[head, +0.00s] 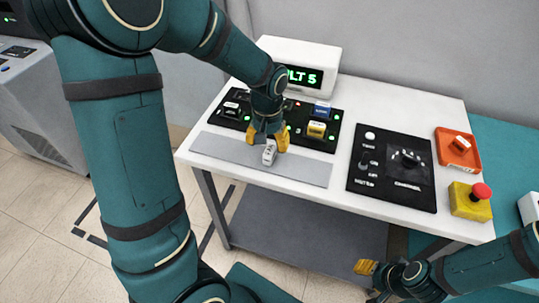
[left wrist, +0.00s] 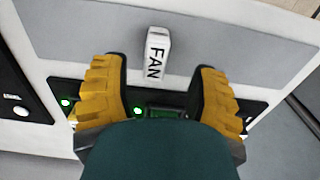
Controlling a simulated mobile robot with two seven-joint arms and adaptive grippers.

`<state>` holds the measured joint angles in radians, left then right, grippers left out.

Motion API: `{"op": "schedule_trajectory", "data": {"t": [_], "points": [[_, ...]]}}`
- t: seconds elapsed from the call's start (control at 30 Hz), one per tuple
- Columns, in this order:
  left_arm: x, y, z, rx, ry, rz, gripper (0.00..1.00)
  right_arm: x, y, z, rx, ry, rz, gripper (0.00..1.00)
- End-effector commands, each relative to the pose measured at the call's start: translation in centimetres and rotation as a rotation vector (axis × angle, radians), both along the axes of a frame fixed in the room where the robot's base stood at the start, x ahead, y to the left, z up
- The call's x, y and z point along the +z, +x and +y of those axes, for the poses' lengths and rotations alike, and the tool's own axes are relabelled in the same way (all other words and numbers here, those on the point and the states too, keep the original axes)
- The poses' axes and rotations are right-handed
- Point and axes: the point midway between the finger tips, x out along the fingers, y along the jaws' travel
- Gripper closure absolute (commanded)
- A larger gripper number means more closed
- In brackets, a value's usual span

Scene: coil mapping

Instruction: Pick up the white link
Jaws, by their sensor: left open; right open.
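The white link (head: 270,153) lies on the grey strip (head: 220,147) along the front of the white table. In the left wrist view the white link (left wrist: 157,52) reads "FAN". My left gripper (head: 268,137) is just above and behind it in the head view. In the left wrist view my left gripper (left wrist: 161,72) has its yellow fingers wide apart, with the link between and slightly ahead of the tips; I see no clear contact. My right gripper (head: 369,272) is low at the front, off the table, open and far from the link.
Behind the strip is a black board (head: 332,133) with black, blue and yellow (head: 316,129) links and green lights. A display box (head: 330,62) stands behind. To the right are a black control panel (head: 392,190), a red tray (head: 443,133) and a yellow box (head: 466,208) with a red button.

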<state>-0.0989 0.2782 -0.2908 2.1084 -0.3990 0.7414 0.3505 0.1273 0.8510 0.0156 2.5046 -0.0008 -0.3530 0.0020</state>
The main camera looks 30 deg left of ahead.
Motion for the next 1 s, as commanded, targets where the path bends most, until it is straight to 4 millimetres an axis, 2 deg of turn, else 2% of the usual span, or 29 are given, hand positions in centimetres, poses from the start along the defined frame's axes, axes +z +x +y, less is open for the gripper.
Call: {"op": "schedule_trajectory", "data": {"t": [0.03, 0.23, 0.53, 0.7, 1.0], "points": [[-1.0, 0.0, -0.2, -0.001, 0.0, 0.004, 0.4, -0.5, 0.1, 0.0, -0.001, 0.0, -0.002, 0.53], [-3.8, 0.1, -0.4, -0.001, 0.0, 0.004, 0.4, -1.4, 0.3, 0.0, -0.001, -0.001, -0.006, 0.53], [-4.1, 0.1, -0.5, -0.001, 0.0, 0.001, 0.42, -1.4, 0.3, 0.0, -0.002, -0.001, -0.007, 0.53], [-4.1, 0.1, -0.5, -0.001, 0.0, 0.001, 1.0, -1.4, 0.3, 0.0, -0.002, -0.001, -0.007, 0.53], [-4.1, 0.1, -0.5, -0.001, 0.0, 0.002, 1.0, -1.4, 0.3, 0.0, -0.002, -0.001, -0.007, 0.53]]}}
